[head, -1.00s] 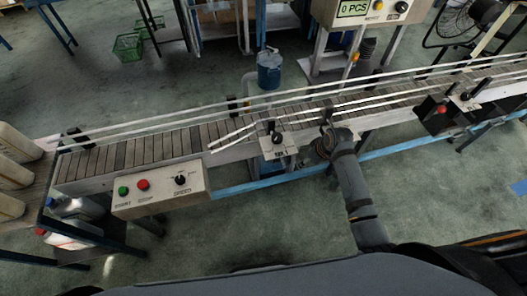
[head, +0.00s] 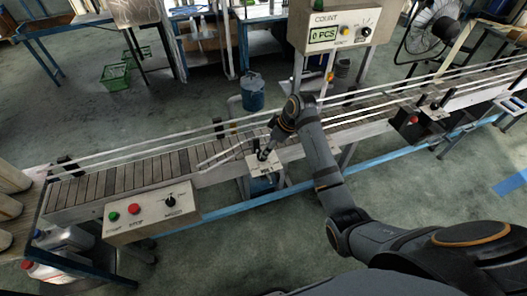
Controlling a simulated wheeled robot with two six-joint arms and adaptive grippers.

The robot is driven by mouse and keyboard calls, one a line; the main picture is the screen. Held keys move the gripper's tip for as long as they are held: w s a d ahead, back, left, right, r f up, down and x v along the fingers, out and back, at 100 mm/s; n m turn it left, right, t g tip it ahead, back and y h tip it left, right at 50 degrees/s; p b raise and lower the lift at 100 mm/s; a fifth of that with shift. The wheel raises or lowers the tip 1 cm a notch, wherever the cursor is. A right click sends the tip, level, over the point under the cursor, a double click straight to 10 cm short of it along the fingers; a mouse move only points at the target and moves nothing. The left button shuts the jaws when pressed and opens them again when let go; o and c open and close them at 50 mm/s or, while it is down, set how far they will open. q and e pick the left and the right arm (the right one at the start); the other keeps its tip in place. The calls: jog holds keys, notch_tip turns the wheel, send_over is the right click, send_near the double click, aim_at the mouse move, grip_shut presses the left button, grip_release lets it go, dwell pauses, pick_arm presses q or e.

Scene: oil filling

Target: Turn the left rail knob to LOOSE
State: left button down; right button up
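The left rail knob's pale plate (head: 262,169) is on the front edge of the conveyor, with small lettering on it. My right gripper (head: 265,154) reaches down onto this plate from the right and covers the knob. Its fingers are small and dark, so I cannot tell whether they are shut on the knob or only around it. The knob's setting is hidden. My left gripper is not in view.
The conveyor (head: 128,174) runs across the view with pale guide rails. A control box (head: 152,214) with green and red buttons and a speed knob is at the front left. A second rail knob (head: 434,104) is at the right. The count box (head: 338,26) reads 0 PCS.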

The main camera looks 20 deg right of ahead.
jog(key=p+x, duration=0.1)
jog(key=x, duration=0.4)
jog(key=shift+a, duration=0.1)
jog(key=shift+w+a+f, duration=0.1)
jog(key=shift+w+f, duration=0.05)
jog(key=shift+f, duration=0.45)
jog(key=c, duration=1.2)
jog(key=shift+o, duration=0.2)
